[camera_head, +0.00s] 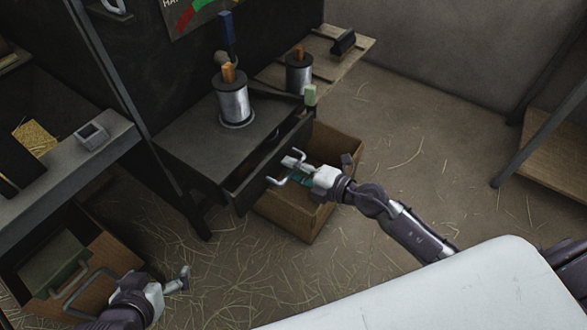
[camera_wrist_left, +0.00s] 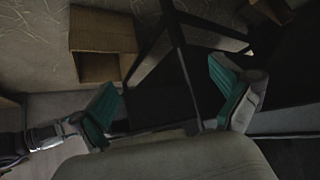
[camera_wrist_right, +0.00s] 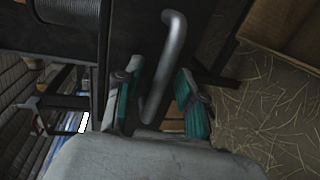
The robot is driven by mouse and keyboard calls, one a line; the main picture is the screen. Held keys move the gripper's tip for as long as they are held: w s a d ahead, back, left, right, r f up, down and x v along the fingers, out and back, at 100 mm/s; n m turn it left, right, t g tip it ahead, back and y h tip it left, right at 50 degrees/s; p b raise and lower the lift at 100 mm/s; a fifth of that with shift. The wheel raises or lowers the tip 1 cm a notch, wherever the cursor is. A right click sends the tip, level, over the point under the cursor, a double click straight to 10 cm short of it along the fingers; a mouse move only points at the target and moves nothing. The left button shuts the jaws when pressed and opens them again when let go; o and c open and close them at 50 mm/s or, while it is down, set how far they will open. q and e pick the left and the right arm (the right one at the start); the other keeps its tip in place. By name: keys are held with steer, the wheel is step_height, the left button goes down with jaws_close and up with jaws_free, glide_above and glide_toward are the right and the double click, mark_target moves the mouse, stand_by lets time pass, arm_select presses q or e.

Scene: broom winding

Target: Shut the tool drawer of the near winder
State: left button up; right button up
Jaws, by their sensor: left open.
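The tool drawer (camera_head: 249,191) of the near winder (camera_head: 190,135) stands partly open, with a dark gap behind its front panel. Its bent metal handle (camera_head: 281,181) sticks out from the front. My right gripper (camera_head: 294,168) is at this handle. In the right wrist view the handle (camera_wrist_right: 166,70) runs between the two teal-padded fingers, with gaps seen beside it; I cannot tell whether they touch it. My left gripper (camera_head: 182,280) is open and empty at the lower left, apart from the drawer. The drawer's inside is mostly hidden.
A cardboard box (camera_head: 338,147) stands on the floor under and beside the drawer. A wire spool (camera_head: 234,102) stands on the winder top. A bench (camera_head: 60,180) and a crate with a green box (camera_head: 55,262) are at left. Straw-strewn floor is open at right.

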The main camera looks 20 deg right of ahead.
mark_target(280, 173)
jaws_close()
stand_by(0.4)
steer(key=shift+w+a+r, duration=0.1)
steer(key=shift+w, duration=0.1)
steer(key=p+x, duration=0.2)
steer(key=x, duration=0.1)
steer(key=shift+w+a+r, duration=0.25)
steer(key=shift+w, duration=0.1)
arm_select(q)
steer(key=s+a+f+g, duration=0.1)
steer(key=s+g, duration=0.1)
steer(key=s, duration=0.2)
steer(key=s+a+f+g+y, duration=0.1)
steer(key=s+g, duration=0.1)
steer(key=s, duration=0.2)
steer(key=shift+s+a+f+g, duration=0.25)
steer(key=shift+a+f+g, duration=0.05)
steer(key=shift+f+g, duration=0.1)
